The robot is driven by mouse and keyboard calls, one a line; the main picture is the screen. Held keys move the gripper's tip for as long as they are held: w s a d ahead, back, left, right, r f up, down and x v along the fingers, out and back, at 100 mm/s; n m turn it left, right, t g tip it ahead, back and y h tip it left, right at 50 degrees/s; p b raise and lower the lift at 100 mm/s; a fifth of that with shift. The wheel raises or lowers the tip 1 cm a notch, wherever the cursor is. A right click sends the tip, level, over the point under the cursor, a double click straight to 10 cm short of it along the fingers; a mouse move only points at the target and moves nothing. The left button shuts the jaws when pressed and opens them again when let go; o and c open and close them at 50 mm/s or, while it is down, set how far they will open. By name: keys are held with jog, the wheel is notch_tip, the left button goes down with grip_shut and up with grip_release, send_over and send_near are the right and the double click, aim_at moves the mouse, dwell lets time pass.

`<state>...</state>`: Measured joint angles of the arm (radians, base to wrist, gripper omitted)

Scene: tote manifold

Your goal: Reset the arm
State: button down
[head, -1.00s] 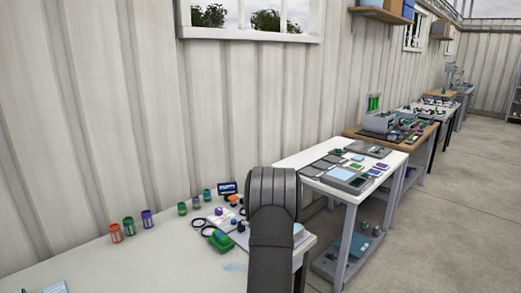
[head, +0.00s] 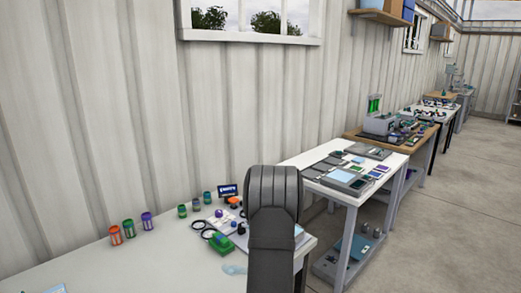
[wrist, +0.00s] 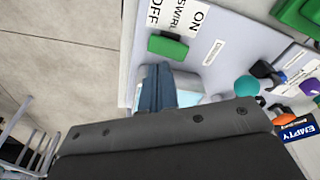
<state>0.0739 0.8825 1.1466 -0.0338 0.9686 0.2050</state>
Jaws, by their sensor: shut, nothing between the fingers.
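In the wrist view, my gripper (wrist: 160,75) shows as a pair of bluish fingers held together, with nothing between them. It is over a light panel (wrist: 222,55) with labels reading ON, SWIRL and OFF. A green block (wrist: 168,46) lies just beyond the fingertips, and a teal round knob (wrist: 246,86) is to their right. The dark gripper body hides the lower part of this view. In the head view, my dark arm link stands in front of the table's right end, and my gripper is hidden behind it.
A white table (head: 120,265) carries several coloured jars along the wall, a green device (head: 221,243) and a small dark EMPTY sign (head: 227,191). A second white table (head: 305,160) with flat grey pieces stands beyond to the right. Open concrete floor (head: 465,215) lies right.

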notch_tip(320, 180, down, 4)
jog(key=shift+r, duration=0.25)
jog(key=s+d+r, duration=0.2)
jog(key=d+r, duration=0.1)
jog(key=r, duration=0.4)
jog(key=s+d+r+t, duration=0.1)
jog(key=s+d+r, duration=0.2)
jog(key=r, duration=0.5)
jog(key=shift+d+n+t+h, duration=0.3)
jog(key=shift+d+n+h, duration=0.1)
jog(key=shift+d, duration=0.2)
